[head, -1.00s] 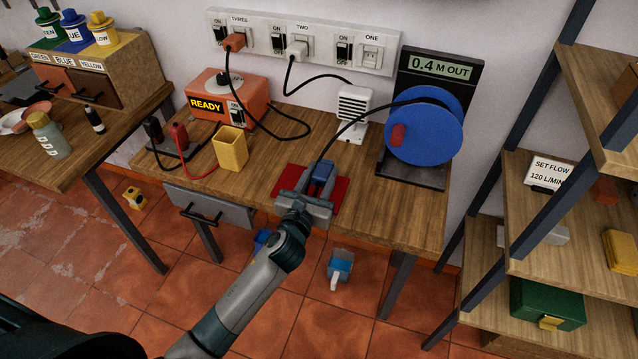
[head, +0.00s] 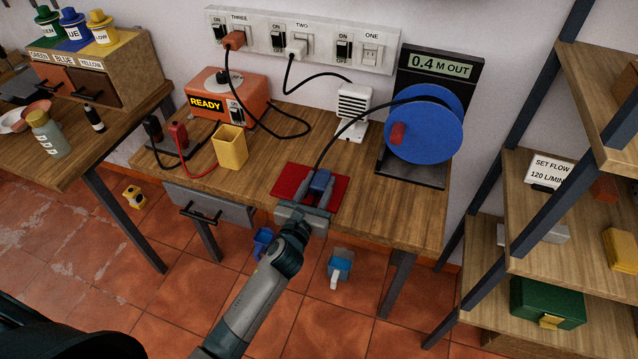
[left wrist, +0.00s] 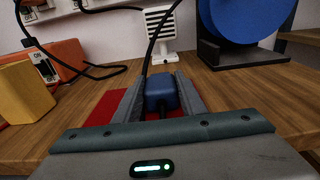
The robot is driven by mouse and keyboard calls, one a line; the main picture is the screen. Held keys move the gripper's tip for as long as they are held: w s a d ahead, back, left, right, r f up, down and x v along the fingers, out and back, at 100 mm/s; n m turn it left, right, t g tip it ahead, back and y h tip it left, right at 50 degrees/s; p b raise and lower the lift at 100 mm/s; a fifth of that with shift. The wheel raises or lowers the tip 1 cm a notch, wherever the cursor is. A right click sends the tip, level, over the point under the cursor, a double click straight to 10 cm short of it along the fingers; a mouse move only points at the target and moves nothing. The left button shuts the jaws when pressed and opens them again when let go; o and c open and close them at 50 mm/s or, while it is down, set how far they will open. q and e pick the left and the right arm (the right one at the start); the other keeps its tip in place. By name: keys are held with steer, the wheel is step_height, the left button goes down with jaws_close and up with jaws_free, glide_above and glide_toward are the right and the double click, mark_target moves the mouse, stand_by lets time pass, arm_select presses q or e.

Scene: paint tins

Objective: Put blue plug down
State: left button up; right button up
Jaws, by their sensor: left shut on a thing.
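The blue plug (head: 320,181) is at the red mat (head: 281,180) near the table's front edge, with its black cable running up to the blue reel (head: 424,135). My left gripper (head: 316,188) reaches in from the front and is shut on the plug. In the left wrist view the blue plug (left wrist: 161,93) sits between the two grey fingers (left wrist: 160,97), low over the red mat (left wrist: 205,98). I cannot tell whether its underside touches the mat. My right gripper is not in view.
A yellow cup (head: 230,148) stands left of the mat. Behind are an orange box reading READY (head: 245,92), a white vented device (head: 351,112) and a socket strip (head: 320,42). The reel's stand (head: 412,172) is to the right. Bare wood lies right of the mat.

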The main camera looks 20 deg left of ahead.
arm_select(q)
steer(key=shift+f, duration=0.1)
steer(key=o, duration=1.2)
steer(key=shift+s, duration=0.35)
steer(key=shift+s+a+r+b, duration=0.15)
steer(key=shift+s+b, duration=0.2)
steer(key=shift+s, duration=1.55)
steer(key=shift+s+r+b, duration=0.15)
steer(key=shift+s+b, duration=0.15)
steer(key=shift+s, duration=1.55)
steer(key=shift+s+a+r+b, duration=0.15)
steer(key=shift+s+b, duration=0.2)
steer(key=shift+s, duration=1.55)
